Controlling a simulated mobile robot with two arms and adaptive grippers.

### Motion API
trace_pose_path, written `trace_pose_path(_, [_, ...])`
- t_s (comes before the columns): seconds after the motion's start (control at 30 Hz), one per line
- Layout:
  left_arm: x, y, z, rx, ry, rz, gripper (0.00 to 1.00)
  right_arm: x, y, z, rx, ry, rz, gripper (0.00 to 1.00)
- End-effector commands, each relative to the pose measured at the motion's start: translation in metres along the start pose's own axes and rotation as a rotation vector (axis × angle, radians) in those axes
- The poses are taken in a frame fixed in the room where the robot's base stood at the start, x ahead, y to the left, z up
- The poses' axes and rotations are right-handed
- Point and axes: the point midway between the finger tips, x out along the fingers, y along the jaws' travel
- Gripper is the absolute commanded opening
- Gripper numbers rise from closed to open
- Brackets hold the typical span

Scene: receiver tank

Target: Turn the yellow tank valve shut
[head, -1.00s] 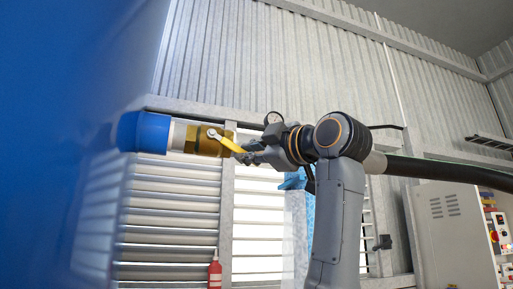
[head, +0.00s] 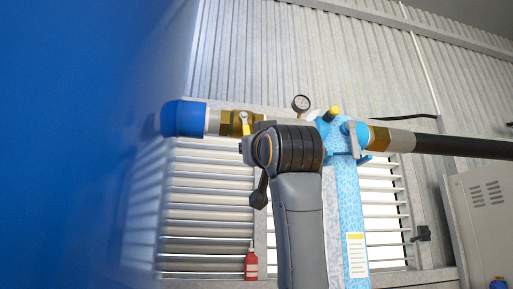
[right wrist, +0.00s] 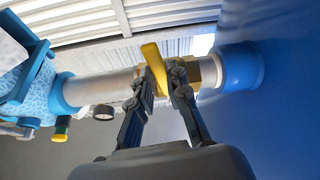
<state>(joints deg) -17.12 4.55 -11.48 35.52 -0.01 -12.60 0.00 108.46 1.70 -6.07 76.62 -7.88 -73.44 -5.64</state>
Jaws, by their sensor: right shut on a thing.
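The yellow valve lever (head: 246,128) sits on a brass valve body (head: 230,122) in the pipe that leaves the blue tank. In the head view it hangs down from its pivot, mostly hidden by my right arm. In the right wrist view the yellow lever (right wrist: 154,63) stands between the two fingers of my right gripper (right wrist: 162,76), which is shut on it. In the head view my right gripper is largely hidden behind its own wrist, just below the valve. My left gripper is not in view.
The blue tank wall (head: 80,150) fills the left. A blue collar (head: 183,118) joins it to the pipe. A pressure gauge (head: 301,104), a light-blue patterned column (head: 352,215) and a black hose (head: 460,146) are to the right. A red bottle (head: 251,264) stands below.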

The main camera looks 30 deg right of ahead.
Motion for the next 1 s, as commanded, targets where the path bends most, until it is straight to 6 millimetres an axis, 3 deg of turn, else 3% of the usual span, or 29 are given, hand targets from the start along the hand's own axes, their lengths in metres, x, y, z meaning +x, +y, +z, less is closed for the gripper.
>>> trace_pose_path(0.23, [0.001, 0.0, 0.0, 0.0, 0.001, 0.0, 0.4, 0.001, -0.015, 0.002, 0.117, -0.008, 0.042, 0.0])
trace_pose_path(0.93, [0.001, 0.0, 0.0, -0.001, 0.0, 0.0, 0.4, 0.002, -0.02, 0.002, 0.177, -0.011, 0.067, 0.0])
trace_pose_path(0.97, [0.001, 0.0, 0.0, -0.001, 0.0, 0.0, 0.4, 0.002, -0.02, 0.002, 0.177, -0.011, 0.067, 0.21])
trace_pose_path(1.0, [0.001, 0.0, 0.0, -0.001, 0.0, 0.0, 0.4, 0.002, -0.02, 0.002, 0.177, -0.01, 0.067, 0.3])
